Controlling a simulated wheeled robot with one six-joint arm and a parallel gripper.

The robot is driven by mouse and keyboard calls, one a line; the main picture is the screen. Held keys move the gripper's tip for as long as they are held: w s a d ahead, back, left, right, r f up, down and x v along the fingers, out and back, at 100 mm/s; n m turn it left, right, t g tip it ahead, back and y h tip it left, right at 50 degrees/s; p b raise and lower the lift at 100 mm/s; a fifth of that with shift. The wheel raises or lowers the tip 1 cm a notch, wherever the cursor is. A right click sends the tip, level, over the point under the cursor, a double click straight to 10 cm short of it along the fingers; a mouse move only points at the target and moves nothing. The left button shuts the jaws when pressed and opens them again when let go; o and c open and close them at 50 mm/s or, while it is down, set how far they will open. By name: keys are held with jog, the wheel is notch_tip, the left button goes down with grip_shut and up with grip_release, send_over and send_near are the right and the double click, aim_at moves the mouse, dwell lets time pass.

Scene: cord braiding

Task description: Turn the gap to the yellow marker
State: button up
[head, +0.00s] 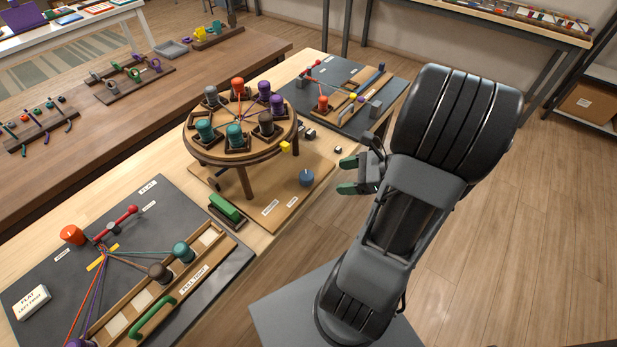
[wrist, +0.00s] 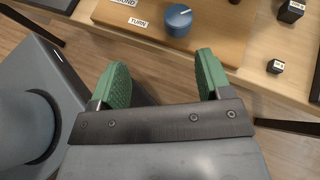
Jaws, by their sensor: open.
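A round wooden braiding disc (head: 190,143) stands on legs on a wooden board (head: 262,205). Several bobbins in orange, purple, teal, grey and brown stand around its top, with cords meeting at the middle. A wider space seems to lie at its left, between the grey bobbin (head: 211,96) and a teal bobbin (head: 204,130), but I cannot tell surely. The yellow marker (head: 285,147) is at the disc's front right. A blue knob (head: 306,177) with a white line is on the board; it shows in the wrist view (wrist: 178,20) near a TURN label. My gripper (head: 346,175) is open and empty, right of the knob, apart from it.
A flat braiding station (head: 185,205) with a green handle (head: 153,318) lies at front left. Another dark station (head: 350,72) lies behind the disc. A green block in a tray (head: 224,207) is left of the board. Small dark blocks (head: 310,133) lie near the table's right edge.

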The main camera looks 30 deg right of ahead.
aim_at(310, 176)
jog(key=w+a+f, duration=0.2)
jog(key=w, duration=0.1)
jog(key=w+a+f+m+t, duration=0.1)
jog(key=w+a+f, duration=0.1)
jog(key=w, duration=0.1)
jog(key=w+a+f+m+b, duration=0.1)
jog(key=w+a+f, duration=0.1)
jog(key=w, duration=0.1)
jog(key=shift+a+t, duration=0.25)
jog(key=shift+t, duration=0.05)
jog(key=shift+r, duration=0.1)
jog(key=c, duration=0.9)
